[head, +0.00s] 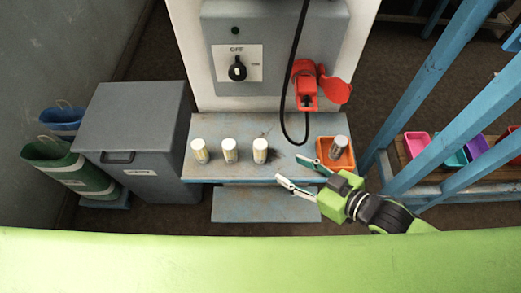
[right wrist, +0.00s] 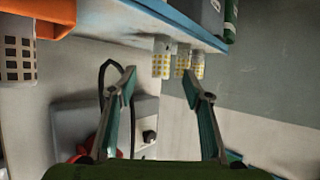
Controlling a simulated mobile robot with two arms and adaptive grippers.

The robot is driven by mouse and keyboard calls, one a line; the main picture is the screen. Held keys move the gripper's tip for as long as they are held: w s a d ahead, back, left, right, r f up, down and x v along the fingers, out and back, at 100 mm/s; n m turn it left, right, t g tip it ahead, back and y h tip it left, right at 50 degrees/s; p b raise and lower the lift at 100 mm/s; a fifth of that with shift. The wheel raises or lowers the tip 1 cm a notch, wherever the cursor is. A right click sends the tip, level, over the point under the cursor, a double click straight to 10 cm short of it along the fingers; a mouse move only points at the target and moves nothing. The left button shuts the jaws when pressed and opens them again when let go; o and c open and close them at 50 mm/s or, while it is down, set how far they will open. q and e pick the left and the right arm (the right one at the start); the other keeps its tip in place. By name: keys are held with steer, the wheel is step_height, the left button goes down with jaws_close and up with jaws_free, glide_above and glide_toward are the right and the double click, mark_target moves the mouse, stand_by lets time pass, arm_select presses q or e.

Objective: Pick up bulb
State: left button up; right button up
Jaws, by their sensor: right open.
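Three white cylindrical bulbs stand upright in a row on the grey-blue ledge (head: 233,175): a left one (head: 200,151), a middle one (head: 230,150) and a right one (head: 260,151). A greyer bulb (head: 339,148) stands at the orange tray (head: 322,148) on the ledge's right end. My right gripper (head: 288,168) is open and empty, its fingers pointing left toward the right bulb, apart from it. In the right wrist view the row shows inverted beyond the open fingers (right wrist: 160,74), the nearest bulb (right wrist: 162,58) with yellow squares. My left gripper is out of view.
Behind the ledge is a grey switch box (head: 222,35) with a red socket (head: 305,88) and a hanging black cable (head: 284,100). A grey bin (head: 133,120) stands left. Blue posts (head: 440,65) and colored bins (head: 416,144) are right.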

mark_target(265, 156)
steer(key=p+x, duration=0.1)
steer(key=x, duration=0.7)
steer(key=shift+a+r, duration=0.1)
steer(key=shift+r, duration=0.05)
steer(key=shift+w+a, duration=0.3)
steer(key=shift+p+x, duration=0.9)
steer(key=shift+x, duration=1.5)
steer(key=shift+s, duration=0.15)
steer(key=c, duration=1.2)
